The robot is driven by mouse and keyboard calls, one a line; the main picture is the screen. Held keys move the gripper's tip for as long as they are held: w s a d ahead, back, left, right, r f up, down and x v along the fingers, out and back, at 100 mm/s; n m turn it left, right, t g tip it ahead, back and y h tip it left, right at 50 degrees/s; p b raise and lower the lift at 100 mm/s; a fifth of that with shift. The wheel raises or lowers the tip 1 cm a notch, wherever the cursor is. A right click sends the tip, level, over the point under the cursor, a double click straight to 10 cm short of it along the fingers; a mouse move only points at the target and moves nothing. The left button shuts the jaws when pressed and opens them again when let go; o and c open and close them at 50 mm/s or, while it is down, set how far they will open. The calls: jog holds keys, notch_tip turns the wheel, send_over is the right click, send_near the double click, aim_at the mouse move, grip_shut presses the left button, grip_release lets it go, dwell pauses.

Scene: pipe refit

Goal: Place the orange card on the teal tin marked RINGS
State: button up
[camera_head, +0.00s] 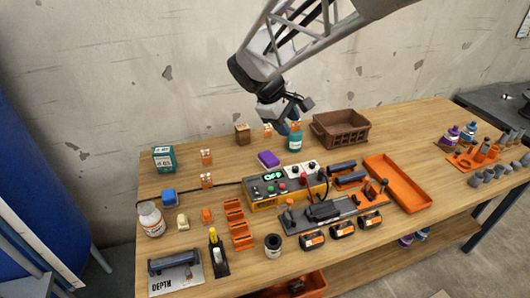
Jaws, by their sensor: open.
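A teal tin (295,143) with a pale label stands toward the back middle of the table; its lettering is too small to read. A small orange piece, perhaps the orange card (295,126), shows upright at the top of this tin. I cannot tell whether it rests on the tin or stands just behind it. My gripper (293,112) is open, just above and behind the tin, with its fingertips partly hidden. A second teal container (164,159) with a white label stands at the back left, also unreadable.
Similar small orange pieces stand at the back (268,130) and left (207,157). A brown crate (341,130) is right of the tin, a purple block (268,159) lies front-left, and a control box (282,188) is in front. An orange tray (398,184) lies at right.

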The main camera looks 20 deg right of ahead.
jog(key=s+a+m+t+y, duration=0.1)
jog(key=s+a+m+y, duration=0.1)
jog(key=s, duration=0.9)
jog(key=s+a+m+t+y, duration=0.1)
jog(key=s+a+m+y, duration=0.2)
jog(key=s, duration=0.8)
jog(key=a+m, duration=0.2)
jog(key=shift+a+f+m+t, duration=0.15)
jog(key=shift+a+m+t, duration=0.15)
jog(key=shift+a, duration=0.1)
